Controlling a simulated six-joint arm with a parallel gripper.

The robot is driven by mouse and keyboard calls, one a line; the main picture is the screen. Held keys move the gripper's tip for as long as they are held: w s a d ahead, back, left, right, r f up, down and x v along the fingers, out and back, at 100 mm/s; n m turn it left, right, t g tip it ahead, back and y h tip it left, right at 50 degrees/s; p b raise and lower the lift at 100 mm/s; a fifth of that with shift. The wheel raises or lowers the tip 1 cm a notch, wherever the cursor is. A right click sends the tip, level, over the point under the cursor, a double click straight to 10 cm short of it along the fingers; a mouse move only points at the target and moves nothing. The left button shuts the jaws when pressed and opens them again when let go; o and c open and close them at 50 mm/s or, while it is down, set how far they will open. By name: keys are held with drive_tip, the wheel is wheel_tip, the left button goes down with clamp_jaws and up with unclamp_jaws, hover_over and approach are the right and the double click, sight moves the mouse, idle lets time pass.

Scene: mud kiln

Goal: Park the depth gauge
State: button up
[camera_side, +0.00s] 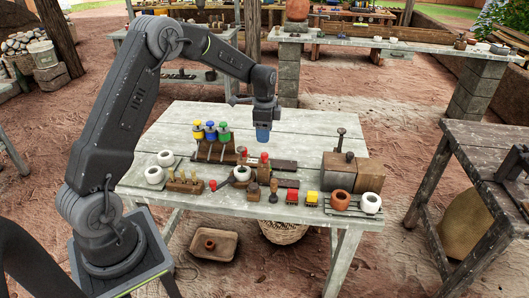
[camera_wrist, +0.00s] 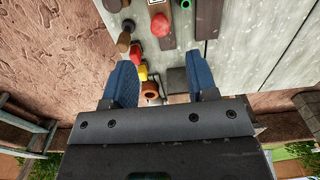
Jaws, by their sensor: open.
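My gripper (camera_side: 263,135) is above the back middle of the grey plank table (camera_side: 300,125), clear of the things on it. Its blue fingers stand apart in the wrist view (camera_wrist: 160,90), with nothing held between them. I cannot tell for sure which piece is the depth gauge. A dark rod with a red knob (camera_side: 213,185) leans toward a white cup (camera_side: 241,173) at the front middle. A dark round-topped tool (camera_side: 273,186) stands upright to the right of it.
A rack holds yellow, blue and green-topped pieces (camera_side: 210,131) at the left. A brown box (camera_side: 340,170) with an upright dark knob stands at the right. A terracotta pot (camera_side: 341,200) and white pot (camera_side: 371,202) sit on the front right.

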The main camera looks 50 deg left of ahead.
sight(265, 154)
wheel_tip(265, 154, down, 8)
drive_tip(key=shift+f, duration=0.1)
idle(0.4)
clamp_jaws()
idle(0.3)
